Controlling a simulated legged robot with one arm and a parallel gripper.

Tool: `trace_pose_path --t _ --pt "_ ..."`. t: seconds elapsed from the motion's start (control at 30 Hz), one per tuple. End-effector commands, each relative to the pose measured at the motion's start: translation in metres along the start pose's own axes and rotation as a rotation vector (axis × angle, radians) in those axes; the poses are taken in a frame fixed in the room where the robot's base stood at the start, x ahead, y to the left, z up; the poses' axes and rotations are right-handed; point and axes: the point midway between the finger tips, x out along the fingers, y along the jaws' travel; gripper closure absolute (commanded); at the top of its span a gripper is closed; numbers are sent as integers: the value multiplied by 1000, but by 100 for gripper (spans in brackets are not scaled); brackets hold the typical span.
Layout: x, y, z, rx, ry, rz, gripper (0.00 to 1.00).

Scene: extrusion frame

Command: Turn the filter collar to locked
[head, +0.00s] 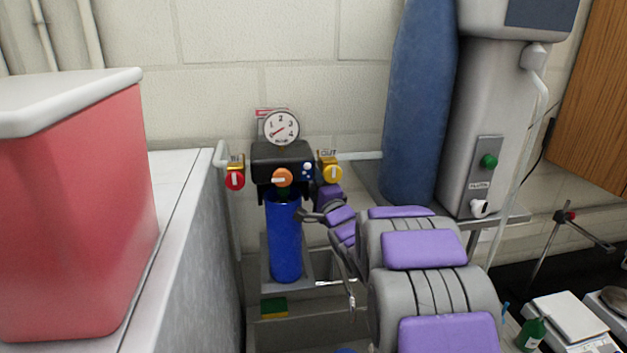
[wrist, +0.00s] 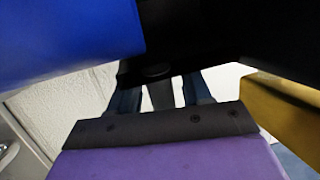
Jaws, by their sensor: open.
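The filter is a blue cylinder (head: 285,245) hanging upright under a black head block (head: 268,153). A dark band at its top appears to be the collar (head: 270,193); its marks are too small to read. An orange knob (head: 282,178) sits on the block's front. My gripper (head: 312,216) is close to the right side of the cylinder's upper part, partly hidden by my purple and grey arm. In the wrist view my gripper (wrist: 160,92) is open with nothing seen between its fingers. The blue cylinder (wrist: 65,35) fills the upper left there; contact with it cannot be told.
A red IN valve (head: 235,179) is left of the block and a yellow OUT valve (head: 331,172) right. A dial gauge (head: 281,127) stands above. A red bin (head: 70,205) is at left; a blue tank (head: 418,105) is behind my arm. A sponge (head: 273,307) lies below.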

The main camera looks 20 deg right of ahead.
Motion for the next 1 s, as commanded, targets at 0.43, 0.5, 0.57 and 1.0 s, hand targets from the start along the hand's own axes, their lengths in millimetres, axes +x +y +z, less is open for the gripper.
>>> trace_pose_path --t 0.43,0.5,0.57,1.0 --pt "3 0 -2 1 2 -1 61" --pt "3 0 0 -1 2 -1 68" --pt "3 -1 3 -2 2 -1 74" --pt "4 1 4 -3 -3 2 100"
